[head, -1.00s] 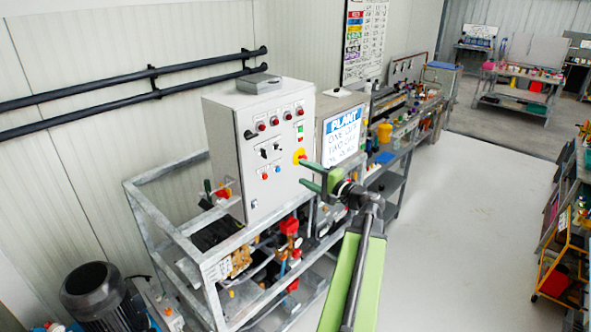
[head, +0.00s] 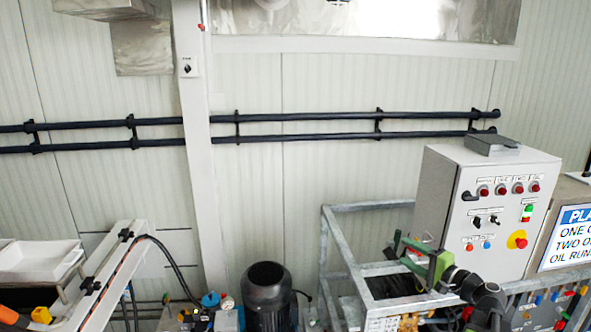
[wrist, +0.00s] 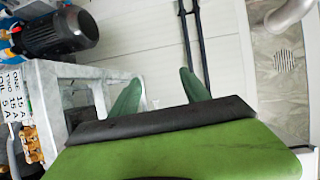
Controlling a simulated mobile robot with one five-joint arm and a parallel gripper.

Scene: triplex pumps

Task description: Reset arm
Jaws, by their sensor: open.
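My gripper (head: 403,254) has green fingers and shows at the lower right of the head view, in front of the metal frame and just left of the control cabinet (head: 485,215). In the wrist view my gripper (wrist: 162,84) shows two green fingers spread apart with nothing between them. My dark wrist and arm run down to the right in the head view, and the lower arm is cut off by the picture edge. I cannot tell the exact gap between the fingers and the frame behind.
A galvanised frame (head: 347,252) stands below the cabinet. A dark motor (head: 268,295) is left of it, also in the wrist view (wrist: 60,33). Two black pipes (head: 290,117) run along the wall. A white tray (head: 38,258) sits at far left, and a sign (head: 570,238) at right.

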